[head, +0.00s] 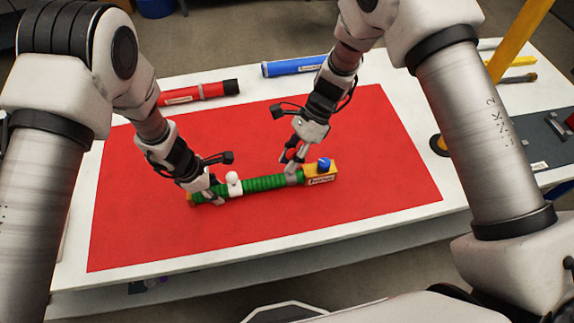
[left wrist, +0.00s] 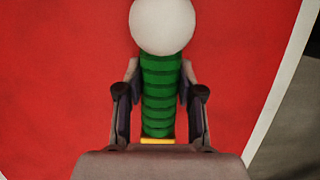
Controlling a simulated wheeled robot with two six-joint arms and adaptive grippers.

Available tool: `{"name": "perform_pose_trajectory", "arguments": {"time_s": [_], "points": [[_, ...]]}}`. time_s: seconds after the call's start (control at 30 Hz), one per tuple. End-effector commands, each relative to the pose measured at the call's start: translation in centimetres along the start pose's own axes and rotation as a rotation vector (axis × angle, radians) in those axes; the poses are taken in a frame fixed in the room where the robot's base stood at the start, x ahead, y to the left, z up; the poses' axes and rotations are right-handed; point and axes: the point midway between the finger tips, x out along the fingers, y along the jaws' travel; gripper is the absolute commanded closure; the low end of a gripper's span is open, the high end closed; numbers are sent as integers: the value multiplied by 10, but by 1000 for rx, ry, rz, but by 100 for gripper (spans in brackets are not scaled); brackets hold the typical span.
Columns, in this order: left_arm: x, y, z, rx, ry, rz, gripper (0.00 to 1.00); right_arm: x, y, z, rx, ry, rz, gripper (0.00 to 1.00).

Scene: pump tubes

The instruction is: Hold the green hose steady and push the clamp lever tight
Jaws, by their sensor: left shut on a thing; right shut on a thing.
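The green ribbed hose (head: 265,183) lies across the red mat, roughly left to right. A white ball-shaped knob (head: 232,177) sits on a white band around the hose, left of its middle; the ball also shows in the left wrist view (left wrist: 163,22). I take it for the clamp lever. My left gripper (head: 205,194) is shut on the hose near its left end, with one finger on each side in the left wrist view (left wrist: 160,105). My right gripper (head: 291,174) is shut at the hose's right end, beside the yellow block (head: 318,176). Its fingertips hide the exact contact.
The yellow block carries a blue knob (head: 324,163) and a label. A red tube (head: 195,93) and a blue tube (head: 295,66) lie at the back of the white table (head: 235,82). The red mat (head: 380,165) is clear around the hose.

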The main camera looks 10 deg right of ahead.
Motion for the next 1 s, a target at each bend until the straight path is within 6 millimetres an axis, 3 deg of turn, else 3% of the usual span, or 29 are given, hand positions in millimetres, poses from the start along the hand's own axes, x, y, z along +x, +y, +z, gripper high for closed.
{"name": "perform_pose_trajectory", "arguments": {"time_s": [1.0], "points": [[2,-2,-1,0,1,-3,100,-6,1,-14,-58,-199,-1,100]]}}
